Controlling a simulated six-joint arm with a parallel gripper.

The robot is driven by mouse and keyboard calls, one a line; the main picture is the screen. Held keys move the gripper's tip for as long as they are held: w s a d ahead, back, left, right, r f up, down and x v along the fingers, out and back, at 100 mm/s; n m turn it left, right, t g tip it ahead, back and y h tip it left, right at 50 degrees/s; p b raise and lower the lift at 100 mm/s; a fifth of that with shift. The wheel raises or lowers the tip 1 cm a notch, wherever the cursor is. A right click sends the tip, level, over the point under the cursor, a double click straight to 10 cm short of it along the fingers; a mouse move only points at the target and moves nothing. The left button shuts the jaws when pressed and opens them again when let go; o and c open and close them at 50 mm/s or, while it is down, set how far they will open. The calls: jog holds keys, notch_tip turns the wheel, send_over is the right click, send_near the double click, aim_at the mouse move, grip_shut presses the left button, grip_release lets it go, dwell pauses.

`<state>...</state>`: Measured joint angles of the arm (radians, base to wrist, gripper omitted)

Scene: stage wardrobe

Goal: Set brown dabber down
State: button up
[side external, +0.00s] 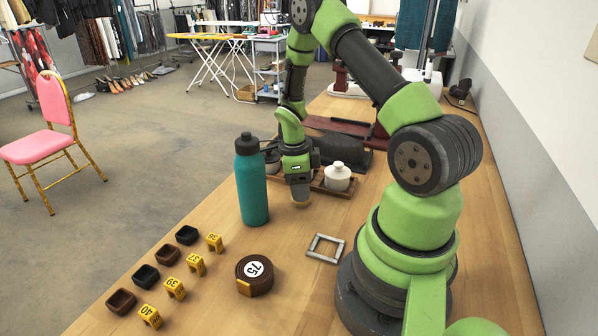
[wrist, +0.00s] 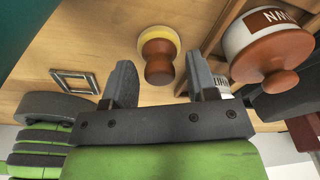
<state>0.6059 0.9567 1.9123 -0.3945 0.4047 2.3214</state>
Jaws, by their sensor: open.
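The brown dabber (wrist: 158,62) has a rounded brown handle and a pale yellow pad. In the wrist view it stands pad down on the wooden table, just beyond and between my fingertips. My gripper (wrist: 163,82) is open, with a gap visible between the dabber and each finger. In the side view my gripper (side external: 301,193) points down close above the table, and only the dabber's pale pad (side external: 301,203) shows clearly below it. The handle is mostly hidden there by the fingers.
A teal bottle (side external: 251,185) stands close left of my gripper. A wooden tray (side external: 345,192) holding a white lidded jar (side external: 338,175) is close on the right. A grey square frame (side external: 326,248), a brown round tape (side external: 254,275) and several small dark bowls with yellow number markers lie nearer.

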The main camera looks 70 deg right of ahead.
notch_tip(320, 180, up, 12)
jog(key=w+f, duration=0.1)
jog(key=a+r+n+t, duration=0.4)
jog(key=a+r+n, duration=0.6)
jog(key=r+n, duration=0.15)
jog(key=s+a+r+n+t+y, duration=0.2)
jog(key=s+a+r+n+t, duration=0.2)
jog(key=s+a+n, duration=0.5)
notch_tip(320, 180, up, 2)
jog(key=a+n, duration=0.1)
jog(key=n, duration=0.6)
jog(key=shift+s+a+y, duration=0.3)
jog(key=shift+s+a, duration=0.1)
